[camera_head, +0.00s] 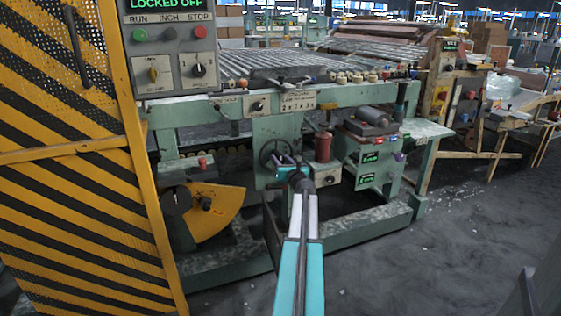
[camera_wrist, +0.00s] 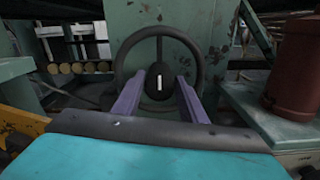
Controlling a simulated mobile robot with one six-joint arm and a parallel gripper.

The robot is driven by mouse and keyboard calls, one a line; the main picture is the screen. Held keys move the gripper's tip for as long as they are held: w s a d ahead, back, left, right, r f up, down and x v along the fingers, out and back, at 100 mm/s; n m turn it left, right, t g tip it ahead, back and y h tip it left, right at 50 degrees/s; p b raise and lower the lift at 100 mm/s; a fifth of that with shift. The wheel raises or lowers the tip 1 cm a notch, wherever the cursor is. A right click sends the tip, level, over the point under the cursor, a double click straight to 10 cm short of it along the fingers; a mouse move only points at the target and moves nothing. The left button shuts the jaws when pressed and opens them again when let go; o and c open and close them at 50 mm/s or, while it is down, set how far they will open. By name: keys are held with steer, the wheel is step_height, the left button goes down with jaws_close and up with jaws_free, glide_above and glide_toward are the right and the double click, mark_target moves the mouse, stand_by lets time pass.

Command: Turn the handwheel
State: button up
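The handwheel (camera_head: 269,145) is a dark ring on the green machine frame, partly hidden behind my gripper. In the wrist view the handwheel (camera_wrist: 158,82) faces me, with a round black hub, a white mark on it, and a spoke running up to the rim. My gripper (camera_head: 289,161) is in front of the wheel. In the wrist view its two purple fingers (camera_wrist: 160,77) are spread, one on each side of the hub, with nothing between them that I can see held. I cannot tell whether the fingertips touch the wheel.
A red-brown cylinder (camera_wrist: 297,65) stands on a green ledge right of the wheel. A yellow fan-shaped plate (camera_head: 213,212) is low at the left. A striped yellow-black guard (camera_head: 75,215) closes off the left. The floor (camera_head: 420,265) at the right is open.

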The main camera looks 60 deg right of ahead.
jaws_close()
